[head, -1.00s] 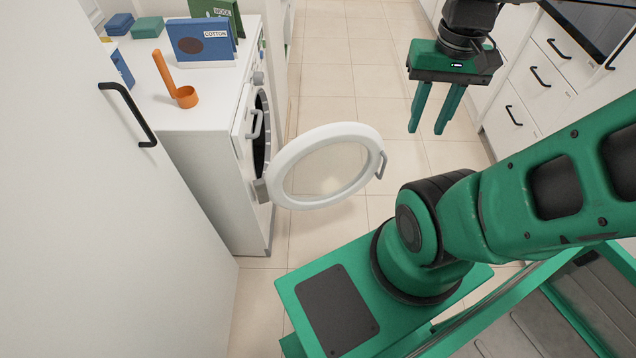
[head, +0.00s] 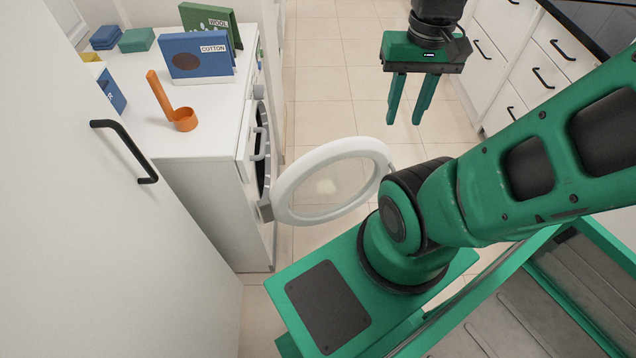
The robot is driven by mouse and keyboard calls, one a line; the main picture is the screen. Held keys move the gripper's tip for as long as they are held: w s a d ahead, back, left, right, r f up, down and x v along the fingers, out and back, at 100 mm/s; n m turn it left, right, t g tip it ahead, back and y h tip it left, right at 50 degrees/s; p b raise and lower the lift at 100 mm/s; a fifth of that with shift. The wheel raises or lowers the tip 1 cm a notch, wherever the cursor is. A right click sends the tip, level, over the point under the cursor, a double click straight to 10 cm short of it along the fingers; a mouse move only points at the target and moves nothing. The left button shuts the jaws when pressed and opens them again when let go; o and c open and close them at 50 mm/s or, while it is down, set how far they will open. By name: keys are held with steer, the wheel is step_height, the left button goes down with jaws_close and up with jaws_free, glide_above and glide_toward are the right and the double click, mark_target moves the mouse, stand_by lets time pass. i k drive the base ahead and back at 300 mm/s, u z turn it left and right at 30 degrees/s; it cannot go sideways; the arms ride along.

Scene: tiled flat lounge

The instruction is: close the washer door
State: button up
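The white washer (head: 205,165) stands at the left, its front facing right. Its round door (head: 283,192), a white ring with a clear pane, stands wide open, swung out from the front over the floor. The hinge side is at the washer's front; the far right edge of the door is partly hidden behind my arm. The dark drum opening (head: 262,165) shows as a narrow slice. My gripper (head: 405,112) points down over the floor, beyond the door and to its right. Its two green fingers are apart, with nothing between them, and touch nothing.
On the washer stand an orange scoop (head: 184,121), a blue cotton box (head: 197,62) and a green wool box (head: 225,20). A white cabinet door (head: 100,240) with a black handle is near left. White drawers (head: 520,62) line the right. Tiled floor (head: 335,65) between is clear.

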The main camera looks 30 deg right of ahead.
mark_target(276, 205)
steer(key=u, duration=0.05)
steer(key=i, duration=0.35)
steer(key=z, duration=0.9)
steer(key=k, duration=0.75)
steer(key=u, duration=0.35)
